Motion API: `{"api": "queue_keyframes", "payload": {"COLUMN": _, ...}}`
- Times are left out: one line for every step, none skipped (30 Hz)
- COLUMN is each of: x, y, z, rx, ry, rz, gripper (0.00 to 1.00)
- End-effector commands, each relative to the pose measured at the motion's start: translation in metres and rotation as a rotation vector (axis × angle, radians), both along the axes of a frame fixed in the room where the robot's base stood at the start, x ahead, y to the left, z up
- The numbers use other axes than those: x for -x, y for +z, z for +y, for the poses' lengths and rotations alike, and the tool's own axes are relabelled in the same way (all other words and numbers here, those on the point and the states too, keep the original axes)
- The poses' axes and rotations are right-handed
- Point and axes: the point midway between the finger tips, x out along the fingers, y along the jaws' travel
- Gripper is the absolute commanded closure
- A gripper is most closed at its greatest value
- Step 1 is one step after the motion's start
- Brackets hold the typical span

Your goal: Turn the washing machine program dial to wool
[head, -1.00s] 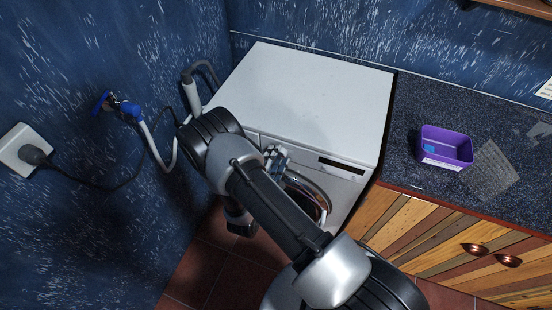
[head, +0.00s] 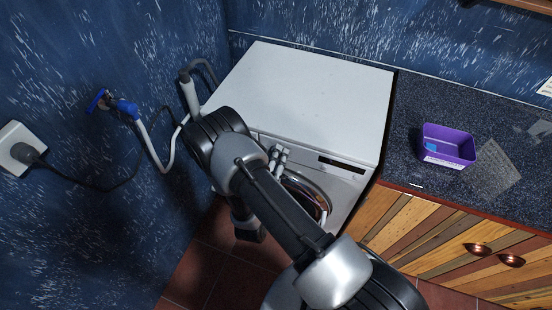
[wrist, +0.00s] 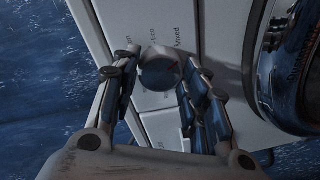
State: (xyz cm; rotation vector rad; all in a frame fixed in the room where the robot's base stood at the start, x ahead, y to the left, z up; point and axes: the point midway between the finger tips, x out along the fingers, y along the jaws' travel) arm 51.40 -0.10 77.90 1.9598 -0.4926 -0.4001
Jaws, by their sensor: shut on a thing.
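The washing machine (head: 310,95) is white and stands against the blue wall. Its front panel carries the round program dial (wrist: 158,72), which shows in the wrist view between the fingertips of my gripper (wrist: 156,80). The fingers are shut on the dial, one on each side. Printed program words stand around the dial, partly covered by the fingers; I cannot read which one the dial points to. In the head view my gripper (head: 279,158) is at the front of the machine, and my arm hides the dial there.
The round door (wrist: 288,65) is right of the dial in the wrist view. A dark display (head: 341,165) is on the panel. A countertop (head: 415,110) with a purple box (head: 447,157) adjoins on the right. A hose and cable run along the left wall.

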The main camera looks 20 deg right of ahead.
Motion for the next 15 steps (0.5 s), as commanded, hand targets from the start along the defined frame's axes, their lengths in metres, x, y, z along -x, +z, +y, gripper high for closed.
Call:
{"api": "queue_keyframes", "payload": {"x": -0.0003, "y": 0.0003, "z": -0.0004, "rx": -0.034, "ry": 0.000, "rz": -0.028, "gripper": 0.83}}
{"api": "queue_keyframes", "payload": {"x": -0.0003, "y": 0.0003, "z": -0.0004, "rx": -0.057, "ry": -0.001, "rz": -0.044, "gripper": 0.83}}
{"api": "queue_keyframes", "payload": {"x": -0.0002, "y": 0.0003, "z": -0.0005, "rx": -0.088, "ry": -0.001, "rz": -0.066, "gripper": 0.83}}
{"api": "queue_keyframes", "payload": {"x": -0.0002, "y": 0.0002, "z": -0.0005, "rx": -0.110, "ry": -0.001, "rz": -0.082, "gripper": 0.83}}
{"api": "queue_keyframes", "payload": {"x": -0.0001, "y": 0.0002, "z": -0.0006, "rx": -0.131, "ry": -0.001, "rz": -0.099, "gripper": 0.83}}
{"api": "queue_keyframes", "payload": {"x": -0.0001, "y": 0.0002, "z": -0.0006, "rx": -0.160, "ry": -0.001, "rz": -0.119, "gripper": 0.83}}
{"api": "queue_keyframes", "payload": {"x": 0.0000, "y": 0.0002, "z": -0.0006, "rx": -0.180, "ry": -0.001, "rz": -0.134, "gripper": 0.83}}
{"api": "queue_keyframes", "payload": {"x": 0.0000, "y": 0.0000, "z": -0.0007, "rx": -0.201, "ry": -0.001, "rz": -0.149, "gripper": 0.83}}
{"api": "queue_keyframes", "payload": {"x": 0.0001, "y": -0.0001, "z": -0.0007, "rx": -0.227, "ry": -0.001, "rz": -0.167, "gripper": 0.83}}
{"api": "queue_keyframes", "payload": {"x": 0.0001, "y": -0.0002, "z": -0.0007, "rx": -0.245, "ry": -0.001, "rz": -0.181, "gripper": 0.83}}
{"api": "queue_keyframes", "payload": {"x": 0.0001, "y": -0.0003, "z": -0.0008, "rx": -0.264, "ry": -0.001, "rz": -0.195, "gripper": 0.83}}
{"api": "queue_keyframes", "payload": {"x": 0.0001, "y": -0.0004, "z": -0.0007, "rx": -0.287, "ry": -0.001, "rz": -0.211, "gripper": 0.83}}
{"api": "queue_keyframes", "payload": {"x": 0.0000, "y": -0.0004, "z": -0.0007, "rx": -0.303, "ry": -0.001, "rz": -0.223, "gripper": 0.83}}
{"api": "queue_keyframes", "payload": {"x": 0.0000, "y": -0.0003, "z": -0.0007, "rx": -0.319, "ry": 0.000, "rz": -0.234, "gripper": 0.83}}
{"api": "queue_keyframes", "payload": {"x": -0.0001, "y": -0.0003, "z": -0.0007, "rx": -0.338, "ry": 0.000, "rz": -0.249, "gripper": 0.83}}
